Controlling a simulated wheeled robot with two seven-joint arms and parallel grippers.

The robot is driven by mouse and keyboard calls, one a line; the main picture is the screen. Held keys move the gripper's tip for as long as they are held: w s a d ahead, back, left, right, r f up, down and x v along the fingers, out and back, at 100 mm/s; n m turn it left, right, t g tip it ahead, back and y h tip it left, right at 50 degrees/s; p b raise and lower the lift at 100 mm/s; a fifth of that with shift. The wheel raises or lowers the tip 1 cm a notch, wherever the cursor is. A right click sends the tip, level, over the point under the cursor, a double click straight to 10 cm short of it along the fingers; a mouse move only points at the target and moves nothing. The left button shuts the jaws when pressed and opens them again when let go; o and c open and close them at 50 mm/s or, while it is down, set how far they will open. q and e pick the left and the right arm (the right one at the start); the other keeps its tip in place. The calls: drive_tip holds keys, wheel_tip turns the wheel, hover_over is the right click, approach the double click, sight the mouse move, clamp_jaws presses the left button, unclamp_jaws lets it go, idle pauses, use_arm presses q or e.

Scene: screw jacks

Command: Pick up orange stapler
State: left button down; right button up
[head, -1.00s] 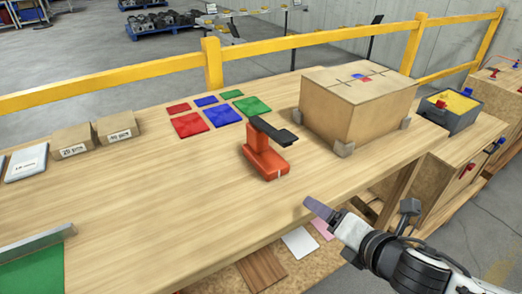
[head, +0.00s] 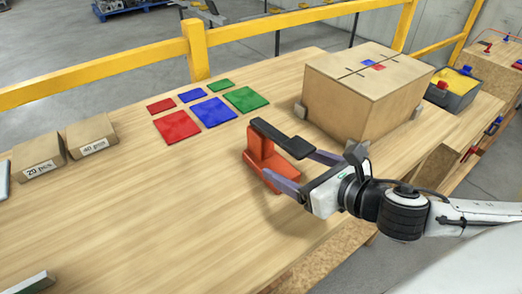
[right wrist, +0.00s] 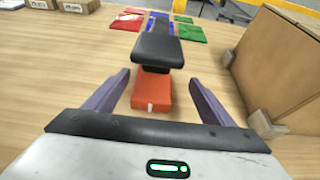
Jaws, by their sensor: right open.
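The orange stapler (head: 262,158) stands on the wooden table, with an orange base and body and a black top arm. In the right wrist view the stapler (right wrist: 152,92) lies straight ahead, its black arm above the orange base. My right gripper (head: 293,172) is open, with its two purple-grey fingers on either side of the stapler's near end. In the right wrist view the fingers of the right gripper (right wrist: 155,92) show apart from the stapler, with gaps on both sides. My left gripper is not in view.
A large cardboard box (head: 365,95) stands right of the stapler, close to my right gripper. Red, blue and green squares (head: 213,112) lie behind it. Two small labelled boxes (head: 90,135) are at the left.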

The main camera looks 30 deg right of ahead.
sight(268, 155)
drive_tip(key=shift+w+a+f+b, duration=0.2)
drive_tip(key=shift+w+f+b, duration=0.1)
drive_tip(key=shift+w, duration=0.3)
drive_tip(key=shift+x, duration=0.85)
drive_tip(key=shift+a+x, duration=0.2)
drive_tip(key=shift+x, duration=1.25)
drive_tip(key=shift+a+x, duration=0.25)
drive_tip(key=shift+x, duration=1.2)
drive_tip(key=shift+r, duration=0.1)
drive_tip(key=c, duration=1.7)
drive_tip(key=shift+r, duration=0.25)
clamp_jaws()
